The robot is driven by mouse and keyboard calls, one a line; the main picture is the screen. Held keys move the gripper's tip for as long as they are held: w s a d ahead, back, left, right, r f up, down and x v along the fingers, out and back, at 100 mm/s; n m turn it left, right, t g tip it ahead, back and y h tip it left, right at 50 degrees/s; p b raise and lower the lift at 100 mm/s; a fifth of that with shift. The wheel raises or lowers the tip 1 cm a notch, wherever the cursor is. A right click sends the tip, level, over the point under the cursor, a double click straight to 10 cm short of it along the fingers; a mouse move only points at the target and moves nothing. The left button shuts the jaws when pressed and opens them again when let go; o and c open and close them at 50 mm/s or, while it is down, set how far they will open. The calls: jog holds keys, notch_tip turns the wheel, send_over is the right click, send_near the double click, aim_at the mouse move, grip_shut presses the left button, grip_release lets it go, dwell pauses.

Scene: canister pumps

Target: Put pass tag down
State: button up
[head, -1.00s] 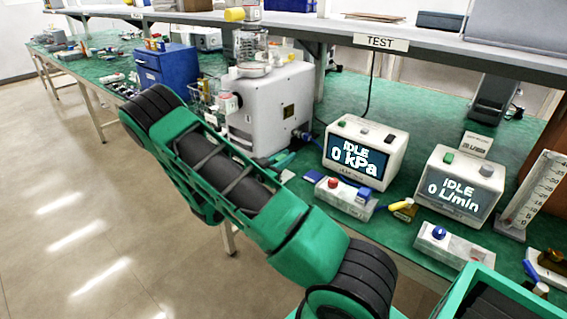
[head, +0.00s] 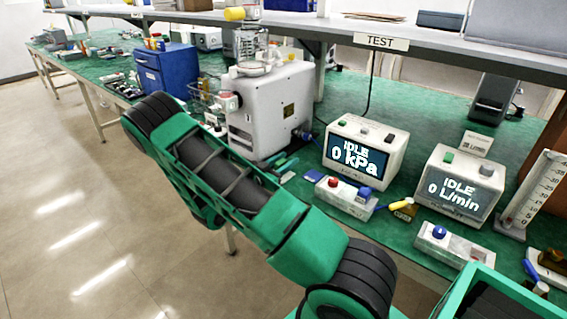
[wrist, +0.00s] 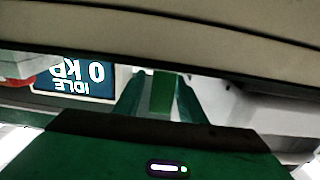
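My gripper (head: 284,164) is low over the green bench, at the right foot of the grey pump unit (head: 262,112). In the wrist view its two green fingers (wrist: 161,98) stand apart. A darker green strip (wrist: 162,94) shows between them; I cannot tell whether it is the pass tag or the bench mat. A small pale card (head: 287,176) lies just in front of the fingers in the head view. I cannot tell for sure whether this is the tag.
The kPa display box (head: 366,152) stands right of my gripper, with a small box with red and blue knobs (head: 344,194) before it. The L/min display box (head: 459,184) is farther right. A blue drawer cabinet (head: 166,72) stands left of the pump. A shelf labelled TEST (head: 381,41) overhangs the back.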

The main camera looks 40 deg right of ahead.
jog(key=s+a, duration=0.1)
jog(key=a, duration=1.1)
jog(key=shift+s, duration=0.3)
jog(key=shift+d, duration=0.1)
jog(key=s+a+r+n+t+y, duration=0.2)
jog(key=s+a+r+n+y, duration=1.1)
jog(key=a+r+n+y, duration=0.35)
jog(key=s+d+f+m+g, duration=0.1)
jog(key=s+d+m+g, duration=0.1)
jog(key=s+d, duration=0.3)
jog(key=s+d+f+m+g+y, duration=0.1)
jog(key=s+d+m, duration=0.3)
jog(key=s, duration=0.8)
jog(key=shift+d+f+g, duration=0.15)
jog(key=shift+d+g, duration=0.2)
jog(key=shift+g, duration=0.45)
